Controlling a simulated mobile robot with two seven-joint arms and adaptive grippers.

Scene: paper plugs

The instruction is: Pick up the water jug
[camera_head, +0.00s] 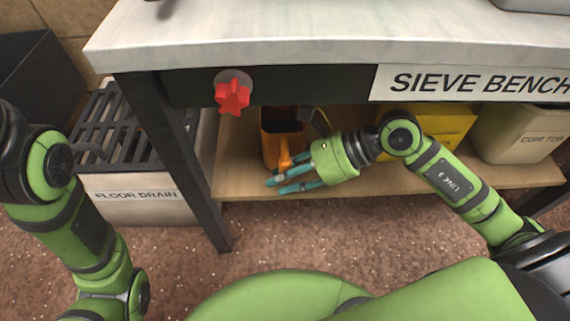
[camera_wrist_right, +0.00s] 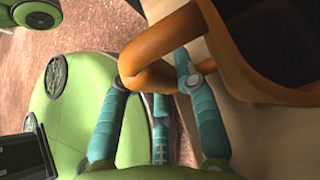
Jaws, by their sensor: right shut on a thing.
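The water jug (camera_head: 281,148) is orange with a dark inside. It stands on the wooden shelf under the bench, at the shelf's left part. My right gripper (camera_head: 283,178) reaches in from the right, with teal fingers at the jug's front. In the right wrist view the fingers (camera_wrist_right: 155,80) are shut on the jug's orange handle (camera_wrist_right: 168,48), one on each side. The jug's dark opening (camera_wrist_right: 275,40) shows at the upper right there. My left arm is at the left edge of the head view, but its gripper is not visible.
The wooden shelf (camera_head: 370,183) also holds a yellow container (camera_head: 440,127) and a beige labelled bin (camera_head: 520,135) to the right. The bench top (camera_head: 330,35) overhangs the jug. A red knob (camera_head: 232,92) and a bench leg (camera_head: 180,170) are at the left, beside the floor drain (camera_head: 130,195).

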